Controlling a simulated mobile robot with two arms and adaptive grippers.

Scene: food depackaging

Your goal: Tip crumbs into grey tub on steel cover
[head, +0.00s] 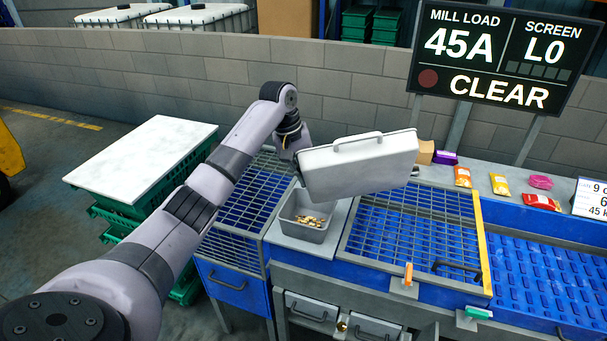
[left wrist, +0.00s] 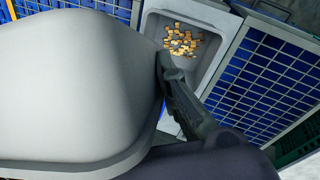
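A light grey drawer-like bin (head: 360,168) with a handle is held up, tipped on its side above the work surface. My left gripper (head: 298,168) is shut on its left end; a dark finger (left wrist: 188,105) presses its rim in the left wrist view, where the bin (left wrist: 75,85) fills the left. The bin's inside is hidden. The grey tub (head: 285,216) stands below and left of the bin, on the steel cover (head: 322,246). Tan and brown crumbs (head: 310,221) lie in the tub; they also show in the left wrist view (left wrist: 182,40). My right gripper is not in view.
Blue grated bays (head: 400,235) flank the cover. Small packets (head: 499,184) lie on the back ledge. A sign (head: 500,55) reads "45A", "L0", "CLEAR". Two grey drawers (head: 312,310) sit below. A white-topped stack of green crates (head: 145,160) stands at left.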

